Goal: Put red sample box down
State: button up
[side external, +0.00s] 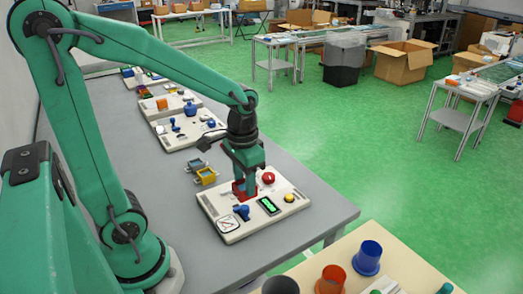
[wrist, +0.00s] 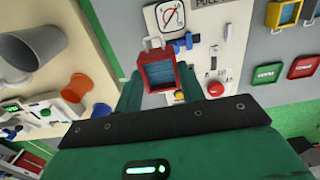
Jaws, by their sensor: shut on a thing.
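The red sample box (wrist: 142,66) is a small open-topped red frame with a blue-grey ribbed inside and a pale handle. In the wrist view it sits between the two green fingers of my gripper (wrist: 159,84), which is shut on it. In the side view my gripper (side external: 243,175) points down over the nearest white panel board (side external: 232,236), with the red box (side external: 239,190) showing low beneath it. I cannot tell whether the box touches the board.
The board carries a red button (side external: 268,178), yellow knob (side external: 289,198), blue part (side external: 241,212), green display (side external: 268,206) and dial (side external: 228,224). More boards stand behind. Cups (side external: 367,258) stand on the front table.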

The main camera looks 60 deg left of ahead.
jog(key=shift+w+a, duration=0.1)
jog(key=shift+w, duration=0.05)
jog(key=w+a+f, duration=0.1)
jog(key=w+a, duration=1.5)
jog(key=a+f, duration=0.2)
jog(key=a, duration=0.1)
jog(key=a+f, duration=0.3)
jog(key=a, duration=0.1)
jog(key=a+f, duration=0.2)
jog(key=a, duration=0.2)
jog(key=shift+s+a+f, duration=0.15)
jog(key=shift+s+a, duration=0.05)
jog(key=shift+s, duration=0.1)
jog(key=shift+f, duration=0.1)
jog(key=shift+f, duration=1.9)
jog(key=shift+f, duration=0.15)
jog(key=o, duration=1)
jog(key=shift+c, duration=0.2)
